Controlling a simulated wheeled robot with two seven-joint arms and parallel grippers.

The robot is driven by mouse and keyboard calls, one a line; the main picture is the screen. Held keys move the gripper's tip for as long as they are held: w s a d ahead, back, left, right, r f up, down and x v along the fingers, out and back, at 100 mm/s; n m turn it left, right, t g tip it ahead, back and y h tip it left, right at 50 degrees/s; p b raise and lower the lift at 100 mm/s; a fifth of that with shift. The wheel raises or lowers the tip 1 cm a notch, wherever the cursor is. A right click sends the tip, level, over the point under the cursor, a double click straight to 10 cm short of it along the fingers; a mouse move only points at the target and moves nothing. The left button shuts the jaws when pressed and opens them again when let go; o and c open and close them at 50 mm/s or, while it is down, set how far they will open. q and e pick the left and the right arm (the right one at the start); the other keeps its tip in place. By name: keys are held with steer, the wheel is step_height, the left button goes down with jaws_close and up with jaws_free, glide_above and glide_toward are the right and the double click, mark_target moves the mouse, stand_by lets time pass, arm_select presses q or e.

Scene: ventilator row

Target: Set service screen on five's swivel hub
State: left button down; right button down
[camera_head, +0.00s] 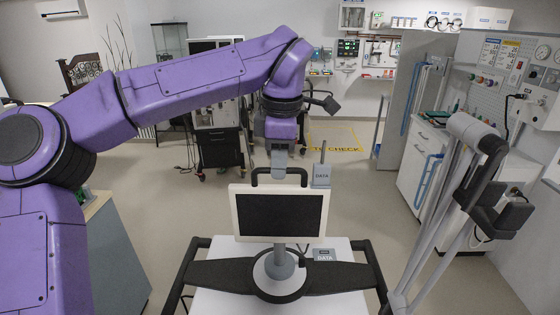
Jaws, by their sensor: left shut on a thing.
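The service screen (281,213) has a dark panel in a cream frame and stands upright in the middle of the head view. A black handle (262,172) rises from its top edge. My left gripper (279,173) reaches down from above and is shut on this handle. Below the screen, a grey stem meets the round grey swivel hub (272,272) on the cart's top. I cannot tell whether the stem is seated or just in front of or above the hub. A grey DATA plug (321,176) shows at the screen's upper right.
The white cart top (225,302) has black rails around it and a grey DATA block (324,255). Another ventilator cart (219,145) is behind. Floor between is clear.

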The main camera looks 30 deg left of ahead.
arm_select(q)
steer(key=shift+f+b, duration=0.55)
steer(key=shift+f, duration=0.15)
stand_by(1.0)
steer(key=c, duration=1.1)
jaws_free()
steer(key=shift+s, duration=0.1)
steer(key=shift+o, duration=0.2)
steer(key=shift+s+d, duration=0.1)
steer(key=shift+f, duration=0.1)
step_height(320, 180, up, 11)
steer(key=p, duration=0.1)
steer(key=shift+s+d, duration=0.2)
steer(key=shift+d, duration=0.25)
